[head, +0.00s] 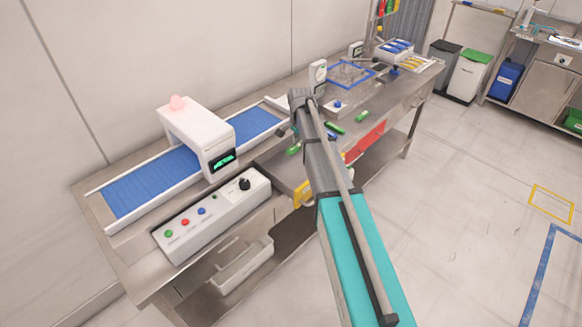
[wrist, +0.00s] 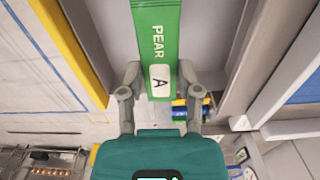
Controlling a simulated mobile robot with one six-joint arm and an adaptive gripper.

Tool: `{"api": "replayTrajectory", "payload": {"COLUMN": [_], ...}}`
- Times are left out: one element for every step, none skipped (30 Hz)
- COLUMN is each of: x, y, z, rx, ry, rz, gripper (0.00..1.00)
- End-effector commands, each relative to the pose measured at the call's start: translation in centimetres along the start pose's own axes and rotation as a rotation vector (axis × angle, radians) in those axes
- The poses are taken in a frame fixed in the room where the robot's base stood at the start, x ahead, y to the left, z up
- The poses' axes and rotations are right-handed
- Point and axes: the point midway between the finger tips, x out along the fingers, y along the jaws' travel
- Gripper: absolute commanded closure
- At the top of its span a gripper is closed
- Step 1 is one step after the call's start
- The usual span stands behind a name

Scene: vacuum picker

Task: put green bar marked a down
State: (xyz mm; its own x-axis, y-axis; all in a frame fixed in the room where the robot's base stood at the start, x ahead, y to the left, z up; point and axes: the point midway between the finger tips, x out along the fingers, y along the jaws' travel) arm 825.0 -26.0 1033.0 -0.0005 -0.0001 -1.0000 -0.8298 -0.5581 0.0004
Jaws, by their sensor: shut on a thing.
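The green bar marked A (wrist: 157,30), printed PEAR with a white label, is between the two fingers of my gripper (wrist: 158,74) in the wrist view. My gripper is shut on it, one finger at each side. The bar's far end runs out of the top of that view. Behind it is a grey surface with a yellow edge (wrist: 75,45); I cannot tell the gap between them. In the head view my arm covers much of the bench middle, and a green piece (head: 293,150) shows beside it; I cannot tell whether this is the held bar.
A conveyor with a blue belt (head: 150,183) and white scanner arch (head: 196,133) stands left, behind a control box (head: 212,214). Green bars (head: 335,128) lie on the steel bench beyond my arm.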

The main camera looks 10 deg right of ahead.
Motion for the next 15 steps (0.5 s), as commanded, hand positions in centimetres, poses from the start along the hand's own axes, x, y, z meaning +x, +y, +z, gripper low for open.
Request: {"api": "replayTrajectory", "payload": {"x": [0.0, 0.0, 0.0, 0.0, 0.0, 0.0, 0.0, 0.0, 0.0, 0.0, 0.0, -0.1, -0.1, -0.2, -0.3], "y": [-0.2, -0.3, -0.4, -0.4, -0.5, -0.6, -0.6, -0.7, -0.7, -0.7, -0.7, -0.6, -0.5, -0.3, 0.0], "z": [0.2, 0.4, 0.5, 0.6, 0.7, 0.8, 0.9, 1.0, 1.1, 1.1, 1.3, 1.5, 1.7, 2.0, 2.4], "rx": [-0.004, -0.006, -0.009, -0.01, -0.012, -0.014, -0.015, -0.016, -0.017, -0.018, -0.019, -0.02, -0.02, -0.021, -0.022], "ry": [0.0, 0.0, 0.0, 0.0, 0.0, 0.0, 0.0, 0.0, 0.0, 0.0, 0.0, 0.0, 0.0, 0.0, 0.0], "rz": [0.0, 0.0, 0.0, 0.0, 0.0, 0.0, 0.0, 0.0, 0.0, 0.0, 0.0, 0.0, 0.0, 0.0, 0.0], "gripper": [1.0, 1.0, 1.0, 1.0, 1.0, 1.0, 1.0, 1.0, 1.0, 1.0, 1.0, 1.0, 1.0, 1.0, 1.0]}}
